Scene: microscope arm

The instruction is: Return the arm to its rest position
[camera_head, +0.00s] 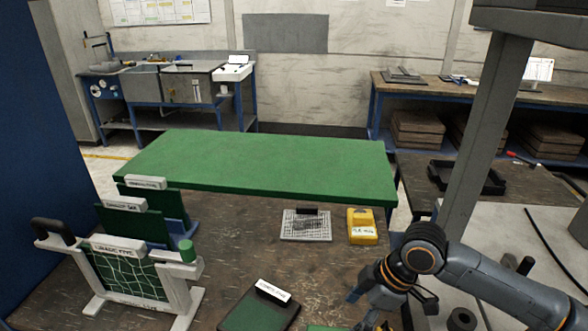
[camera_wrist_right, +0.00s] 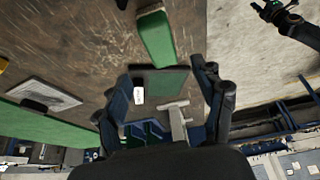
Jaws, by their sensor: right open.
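My right arm (camera_head: 490,283) comes in from the lower right in the head view. Its dark gripper (camera_head: 362,305) is over the near part of the brown table (camera_head: 225,258). In the right wrist view its two fingers (camera_wrist_right: 162,80) are spread apart with nothing gripped. Beyond them are a dark green pad (camera_wrist_right: 172,80) with a white label and a green block (camera_wrist_right: 155,38). A dark jointed piece (camera_wrist_right: 275,12) at the upper right may be my left arm; its jaws are unclear. I cannot make out any separate microscope arm.
Labelled green panels on stands (camera_head: 125,270) occupy the table's left side. A grid plate (camera_head: 306,226) and a yellow block (camera_head: 361,226) lie near the large green board (camera_head: 260,160). A grey post (camera_head: 483,130) rises at the right. The table's middle is mostly bare.

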